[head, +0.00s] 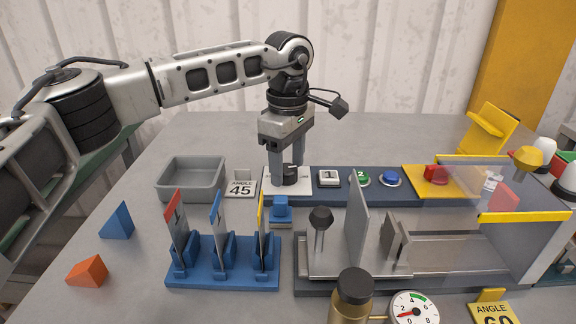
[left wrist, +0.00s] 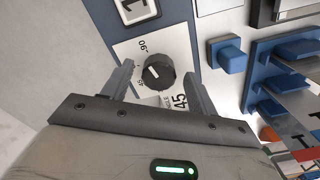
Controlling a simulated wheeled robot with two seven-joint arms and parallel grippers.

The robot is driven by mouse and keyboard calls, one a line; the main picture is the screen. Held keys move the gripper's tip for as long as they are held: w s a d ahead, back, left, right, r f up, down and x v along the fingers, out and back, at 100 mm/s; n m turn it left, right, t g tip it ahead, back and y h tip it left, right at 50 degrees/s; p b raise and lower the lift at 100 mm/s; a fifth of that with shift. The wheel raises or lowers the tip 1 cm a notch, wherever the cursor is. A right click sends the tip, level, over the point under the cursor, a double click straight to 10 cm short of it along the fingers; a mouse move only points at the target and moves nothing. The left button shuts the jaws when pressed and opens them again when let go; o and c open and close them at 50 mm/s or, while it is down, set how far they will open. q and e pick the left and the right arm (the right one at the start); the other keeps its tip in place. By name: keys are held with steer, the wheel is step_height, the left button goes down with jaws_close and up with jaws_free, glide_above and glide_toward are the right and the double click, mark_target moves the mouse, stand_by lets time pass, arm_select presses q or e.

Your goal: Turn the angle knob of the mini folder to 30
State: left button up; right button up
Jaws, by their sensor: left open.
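The dark round angle knob (head: 290,176) sits on a white dial plate (head: 305,186) at the left end of the dark blue control strip. In the left wrist view the knob (left wrist: 158,72) shows a short white mark pointing to the picture's left side; a 90 and another, smaller label are printed around it. I cannot read the exact setting. My left gripper (head: 287,178) points down over the knob and is open. Its two fingers (left wrist: 157,85) stand on either side of the knob, with gaps visible in the left wrist view. My right gripper is not in view.
An ANGLE 45 card (head: 241,186) and a grey tray (head: 190,179) lie left of the dial. Buttons (head: 360,179) line the strip to its right. A blue rack (head: 222,275) and the metal folder bed (head: 455,255) stand in front.

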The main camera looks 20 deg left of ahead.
arm_select(q)
steer(key=shift+f, duration=0.35)
steer(key=c, duration=1)
